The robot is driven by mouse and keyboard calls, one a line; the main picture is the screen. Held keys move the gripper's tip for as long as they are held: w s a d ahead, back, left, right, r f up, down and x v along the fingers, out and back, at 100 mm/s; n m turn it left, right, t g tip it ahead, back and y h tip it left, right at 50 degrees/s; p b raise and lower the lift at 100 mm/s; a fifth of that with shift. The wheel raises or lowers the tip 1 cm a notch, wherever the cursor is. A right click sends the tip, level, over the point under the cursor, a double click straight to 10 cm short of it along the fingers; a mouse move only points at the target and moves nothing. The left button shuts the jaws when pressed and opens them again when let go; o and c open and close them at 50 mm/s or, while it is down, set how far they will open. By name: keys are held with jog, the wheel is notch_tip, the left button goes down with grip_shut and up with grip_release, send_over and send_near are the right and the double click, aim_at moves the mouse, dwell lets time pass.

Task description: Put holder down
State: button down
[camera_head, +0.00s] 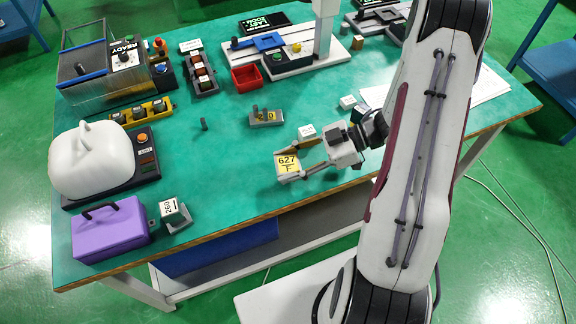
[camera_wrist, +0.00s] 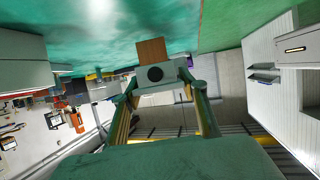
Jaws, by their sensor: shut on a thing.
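The holder (camera_head: 288,164), a small light block with a yellow label reading 627, is between the fingertips of my gripper (camera_head: 303,161) near the front edge of the green table. In the wrist view it shows as a grey block (camera_wrist: 172,74) with a dark round hole and a brown square piece (camera_wrist: 152,51) beyond it. My gripper (camera_wrist: 161,80) is shut on it, one finger on each side. In the head view I cannot tell whether the holder touches the tabletop.
The green table (camera_head: 225,165) is clear to the left of the holder. A grey block with dark pegs (camera_head: 266,118) stands behind it. A purple case (camera_head: 110,232) and a grey bracket labelled 260 (camera_head: 178,222) are at the front left. A red bin (camera_head: 247,78) is farther back.

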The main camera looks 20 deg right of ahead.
aim_at(288, 164)
jog(key=shift+r, duration=4.2)
jog(key=shift+r, duration=0.1)
jog(key=shift+r, duration=2.5)
jog(key=w+d+f+m+t+h, duration=0.15)
jog(key=w+d+m+t, duration=0.25)
jog(key=w+d, duration=0.45)
jog(key=w+d+m+t+h, duration=0.3)
jog(key=w+d+m+t, duration=0.15)
jog(key=w, duration=0.65)
jog(key=w+d+r+m+t+h, duration=0.1)
jog(key=w+d+m+h, duration=0.3)
jog(key=d, duration=0.4)
jog(key=w+d+r+m+t+h, duration=0.1)
jog(key=w+d+m+h, duration=0.2)
jog(key=w+d+h, duration=0.45)
jog(key=shift+s+d+f+y, duration=0.25)
jog(key=shift+f+y, duration=0.2)
jog(key=shift+f, duration=0.45)
jog(key=shift+s+d+f+y, duration=0.1)
jog(key=shift+d+f+y, duration=0.15)
jog(key=shift+f+y, duration=0.45)
jog(key=shift+s+d+f+y, duration=0.2)
jog(key=shift+d+f+y, duration=0.05)
jog(key=shift+f, duration=0.8)
jog(key=shift+f, duration=0.1)
jog(key=shift+f, duration=3)
